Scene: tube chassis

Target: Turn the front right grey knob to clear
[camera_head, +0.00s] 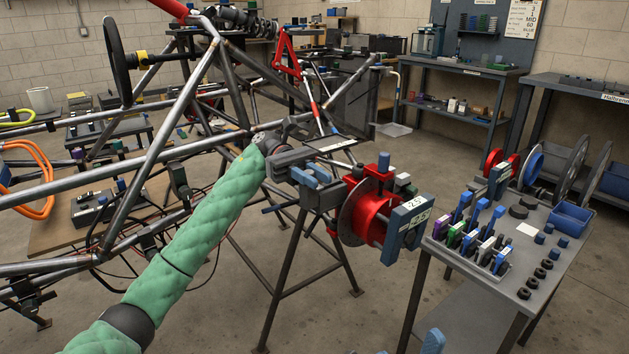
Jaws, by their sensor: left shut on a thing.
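My left arm, in a green padded sleeve, reaches up from the bottom left. My left gripper (313,176) is at the grey and blue fixture beside the red hub, left of the disc. It is shut on a small grey part, mostly hidden by the gripper. I cannot tell whether that part is the grey knob. No other grey knob can be made out clearly.
The tube chassis (165,140) fills the left and centre. A dark stand (290,270) is under the fixture. A grey cart (470,262) with several blue-handled tools is close on the right. Workbenches (465,68) line the back wall. Bare floor lies between stand and cart.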

